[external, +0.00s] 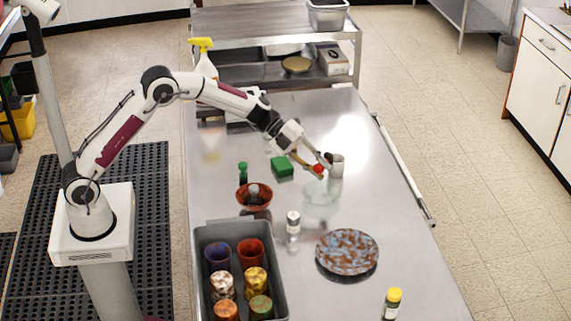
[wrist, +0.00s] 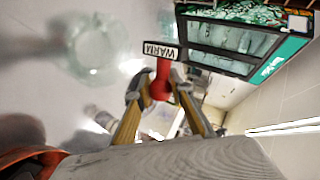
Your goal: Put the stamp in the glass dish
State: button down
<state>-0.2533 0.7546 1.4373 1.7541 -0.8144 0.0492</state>
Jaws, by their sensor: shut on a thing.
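The stamp (external: 318,169) has a red handle and sits at my gripper's fingertips, above the steel table. In the wrist view the red handle (wrist: 161,80) is between the two yellowish fingers, and a dark plate lettered WARM (wrist: 160,52) shows at its far end. My gripper (external: 312,164) is shut on the stamp, and its fingertips also show in the wrist view (wrist: 160,88). The clear glass dish (external: 321,194) stands on the table just below the gripper in the external view. It is at upper left in the wrist view (wrist: 95,48), apart from the stamp.
A shaker (external: 293,223), a mottled plate (external: 347,252) and a grey bin of cups (external: 282,282) stand nearer the camera.

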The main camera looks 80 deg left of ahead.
dwell(0.3)
jog(key=shift+f, duration=0.15)
dwell(0.3)
send_over(318, 201)
jog(key=shift+d+f, duration=0.15)
jog(key=shift+f, duration=3.9)
jog(key=c, duration=1.7)
grip_release()
jog(key=shift+r, duration=0.1)
jog(key=shift+r, duration=3.45)
